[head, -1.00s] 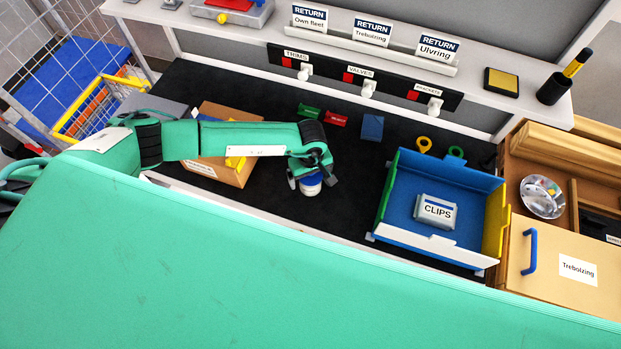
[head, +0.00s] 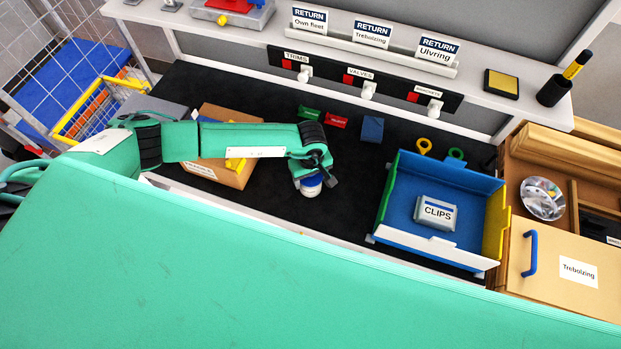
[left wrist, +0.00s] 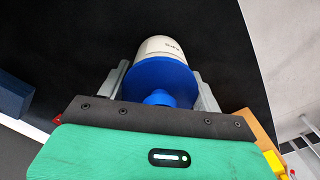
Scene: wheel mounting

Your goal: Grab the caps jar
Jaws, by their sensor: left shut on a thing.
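The caps jar is white with a blue lid and a blue knob. In the head view the jar (head: 311,186) is on or just above the black work mat, under my left gripper (head: 313,176). In the left wrist view the jar (left wrist: 162,68) lies between the two grey fingers (left wrist: 162,85), with its lid toward the camera and part of a dark label showing on its white body. The left gripper is shut on the jar. Whether the jar touches the mat is hard to tell. My right gripper is not in view.
A cardboard box (head: 228,172) stands left of the jar, under my left arm. A blue tray (head: 400,190) with a grey clips box (head: 435,212) stands to the right. Green and red small parts and a blue block (head: 372,129) lie behind. The mat between jar and tray is clear.

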